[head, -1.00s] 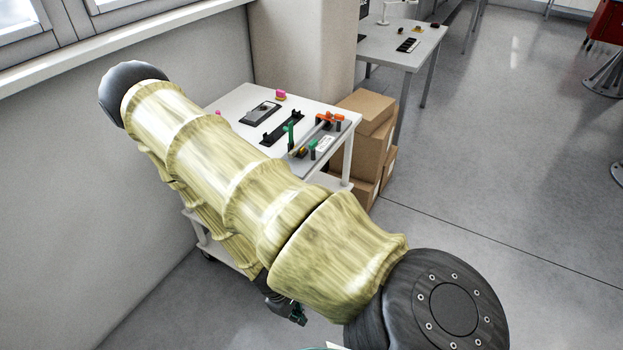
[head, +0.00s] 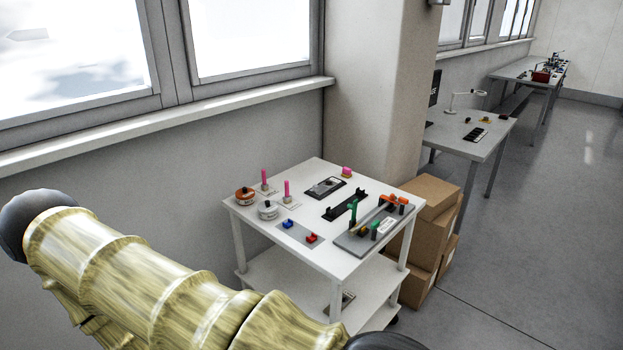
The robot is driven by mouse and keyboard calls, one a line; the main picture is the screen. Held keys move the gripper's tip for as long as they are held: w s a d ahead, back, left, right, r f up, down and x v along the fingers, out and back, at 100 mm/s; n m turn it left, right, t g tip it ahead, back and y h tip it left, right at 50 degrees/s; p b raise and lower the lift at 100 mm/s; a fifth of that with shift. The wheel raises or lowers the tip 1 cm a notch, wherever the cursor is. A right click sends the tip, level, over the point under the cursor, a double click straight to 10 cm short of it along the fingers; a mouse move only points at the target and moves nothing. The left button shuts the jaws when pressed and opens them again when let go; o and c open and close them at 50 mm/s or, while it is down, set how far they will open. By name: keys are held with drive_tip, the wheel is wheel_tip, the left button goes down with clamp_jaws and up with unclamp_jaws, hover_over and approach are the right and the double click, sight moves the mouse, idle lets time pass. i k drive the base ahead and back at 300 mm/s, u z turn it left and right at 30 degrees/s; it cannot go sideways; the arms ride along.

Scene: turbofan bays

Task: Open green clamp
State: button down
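A grey fixture plate (head: 346,241) lies at the right front of the white cart's top. Whether both green parts belong to one clamp is too small to tell. My gripper is outside the head view. Only my yellowish arm shows at the lower left, apart from the clamp in the picture.
The white cart (head: 318,170) also carries orange parts (head: 389,199), a black holder (head: 345,207), a dark device (head: 325,187), pink pegs (head: 287,189) and red and blue blocks (head: 311,238). Cardboard boxes (head: 432,214) stand right of it. The floor (head: 530,240) further right is clear.

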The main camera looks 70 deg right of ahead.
sight(353, 208)
drive_tip(key=u, duration=0.1)
drive_tip(key=i, duration=0.8)
drive_tip(key=z, duration=2.65)
